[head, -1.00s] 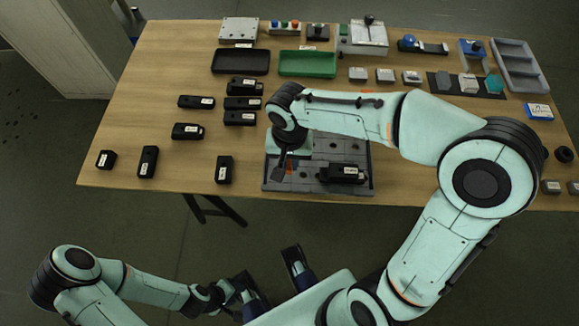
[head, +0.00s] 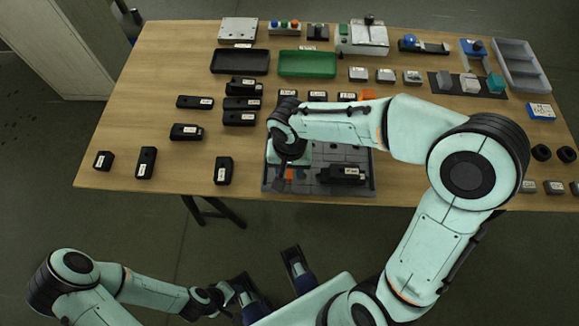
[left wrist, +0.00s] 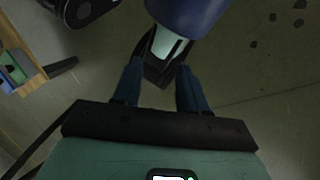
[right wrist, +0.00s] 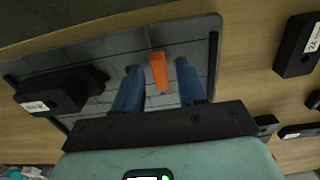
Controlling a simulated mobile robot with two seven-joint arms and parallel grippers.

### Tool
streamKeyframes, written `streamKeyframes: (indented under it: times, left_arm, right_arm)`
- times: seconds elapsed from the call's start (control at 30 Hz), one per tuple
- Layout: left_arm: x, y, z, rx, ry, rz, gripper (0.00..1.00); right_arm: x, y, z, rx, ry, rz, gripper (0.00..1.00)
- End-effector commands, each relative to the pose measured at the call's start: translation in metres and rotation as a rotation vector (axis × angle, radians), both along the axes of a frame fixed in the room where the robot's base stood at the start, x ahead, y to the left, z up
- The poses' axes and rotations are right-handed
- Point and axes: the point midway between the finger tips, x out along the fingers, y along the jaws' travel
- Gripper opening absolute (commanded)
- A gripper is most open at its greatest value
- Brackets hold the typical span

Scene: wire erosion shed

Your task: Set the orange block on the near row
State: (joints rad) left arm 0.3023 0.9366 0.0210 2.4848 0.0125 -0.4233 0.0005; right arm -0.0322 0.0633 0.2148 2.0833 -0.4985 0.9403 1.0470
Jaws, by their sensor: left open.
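The orange block (right wrist: 159,72) lies on the grey gridded tray (right wrist: 200,35) in the right wrist view. It shows as a small orange patch (head: 289,174) near the tray's front left in the head view, partly hidden by my right arm. My right gripper (right wrist: 157,66) is open over the tray, with one blue finger on each side of the block and a gap on both sides. My left gripper (left wrist: 158,88) is open and empty, away from the table, low in the head view. Which tray row counts as near is not marked.
Several black blocks (head: 187,132) stand left of the tray. Black (head: 240,62) and green trays (head: 307,64) lie behind.

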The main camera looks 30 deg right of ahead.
Motion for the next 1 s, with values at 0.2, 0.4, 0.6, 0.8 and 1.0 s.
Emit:
streamKeyframes:
  times: [0.2,0.4,0.6,0.8,1.0]
  left_arm:
    - [-0.002,0.000,0.004,-0.001,0.005,-0.002,0.43]
    - [-0.004,0.000,0.011,-0.002,0.015,-0.004,0.43]
    - [-0.007,0.000,0.018,-0.004,0.027,-0.005,0.43]
    - [-0.009,0.000,0.022,-0.005,0.035,-0.008,0.43]
    - [-0.010,0.000,0.022,-0.006,0.038,-0.008,0.43]
  right_arm:
    - [0.001,0.000,0.011,0.000,-0.002,-0.001,0.41]
    - [0.001,0.000,0.051,0.001,-0.006,-0.001,0.41]
    - [0.001,0.000,0.093,0.001,-0.004,0.000,0.41]
    - [0.001,0.000,0.118,0.001,-0.003,0.000,0.41]
    - [0.000,0.000,0.124,0.000,0.000,0.000,0.41]
